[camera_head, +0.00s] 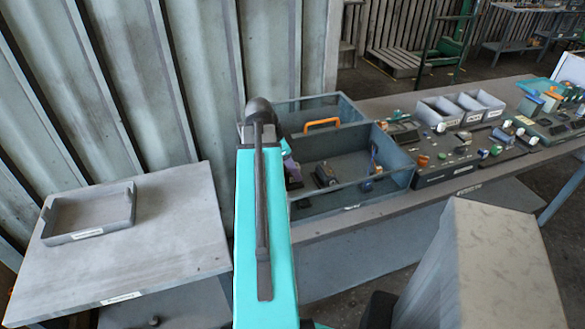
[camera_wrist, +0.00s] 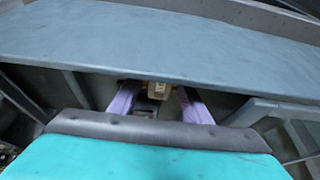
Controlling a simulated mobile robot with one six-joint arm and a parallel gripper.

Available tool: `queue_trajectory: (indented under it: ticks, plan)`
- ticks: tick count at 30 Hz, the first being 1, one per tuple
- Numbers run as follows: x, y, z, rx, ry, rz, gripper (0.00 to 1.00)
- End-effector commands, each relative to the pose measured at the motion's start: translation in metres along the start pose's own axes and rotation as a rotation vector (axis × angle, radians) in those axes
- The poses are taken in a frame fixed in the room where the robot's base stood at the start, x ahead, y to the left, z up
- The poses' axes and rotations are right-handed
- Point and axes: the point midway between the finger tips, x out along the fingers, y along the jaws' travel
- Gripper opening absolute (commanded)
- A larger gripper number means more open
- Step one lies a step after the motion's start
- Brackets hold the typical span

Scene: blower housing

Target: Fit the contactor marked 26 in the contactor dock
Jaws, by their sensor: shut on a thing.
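My gripper (camera_wrist: 157,98) has two pale purple fingers, shut on a small beige part (camera_wrist: 158,90). The wall edge in front and my own arm hide much of the part, and no marking is readable. In the head view, my gripper is mostly behind my arm, with a bit of purple (camera_head: 291,168) over the left end of the front grey bin (camera_head: 350,200). No number 26 is legible on any part. I cannot tell which fixture is the contactor dock; boards with several small components (camera_head: 450,172) lie right of the bin.
The front bin holds a dark part (camera_head: 326,174) and a blue-and-orange part (camera_head: 374,170). A second bin behind it holds an orange handle (camera_head: 322,122). Small grey boxes (camera_head: 460,108) stand behind the boards. An empty tray (camera_head: 90,232) sits on the left table (camera_head: 170,250), otherwise clear.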

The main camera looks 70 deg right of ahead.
Motion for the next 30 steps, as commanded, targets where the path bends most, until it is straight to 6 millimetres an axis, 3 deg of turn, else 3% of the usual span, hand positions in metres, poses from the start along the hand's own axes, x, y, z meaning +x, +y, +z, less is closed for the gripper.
queue_trajectory:
  ticks: [30]
  plan:
    - [0.012, 0.0, 0.005, 0.0, 0.001, 0.0, 0.24]
